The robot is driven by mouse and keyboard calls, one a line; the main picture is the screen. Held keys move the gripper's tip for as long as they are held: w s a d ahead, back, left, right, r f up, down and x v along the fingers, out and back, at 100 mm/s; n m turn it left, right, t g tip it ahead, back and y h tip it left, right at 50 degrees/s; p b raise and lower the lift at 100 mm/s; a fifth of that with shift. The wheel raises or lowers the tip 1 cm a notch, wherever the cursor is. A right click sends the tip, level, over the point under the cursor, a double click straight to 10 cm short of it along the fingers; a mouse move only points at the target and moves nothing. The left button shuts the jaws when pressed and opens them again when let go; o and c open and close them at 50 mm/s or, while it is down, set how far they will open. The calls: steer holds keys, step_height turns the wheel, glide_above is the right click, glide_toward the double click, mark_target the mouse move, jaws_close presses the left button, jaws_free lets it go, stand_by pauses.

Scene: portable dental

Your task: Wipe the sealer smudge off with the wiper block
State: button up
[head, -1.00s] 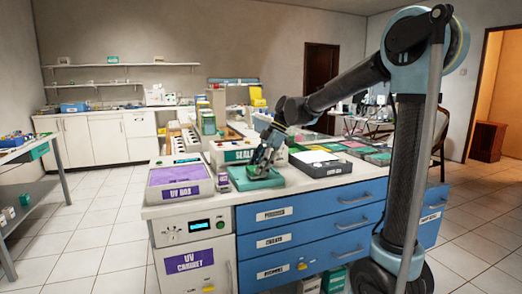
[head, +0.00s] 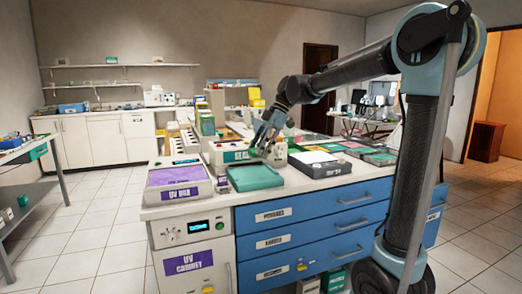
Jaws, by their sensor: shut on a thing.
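My gripper (head: 268,150) is above the counter, behind and right of the green tray (head: 255,178), with its fingers pointing down. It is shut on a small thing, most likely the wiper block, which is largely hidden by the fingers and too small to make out. The green tray looks empty. I cannot make out the sealer smudge at this size. The box labelled SEALER (head: 230,155) stands just behind and left of the gripper, partly covered by it.
A UV box (head: 178,186) with a purple top stands left of the green tray, with a small purple-and-white container (head: 223,185) between them. Bottles and boxes crowd the back.

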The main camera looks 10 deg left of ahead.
stand_by(0.3)
steer(key=shift+r, duration=1.9)
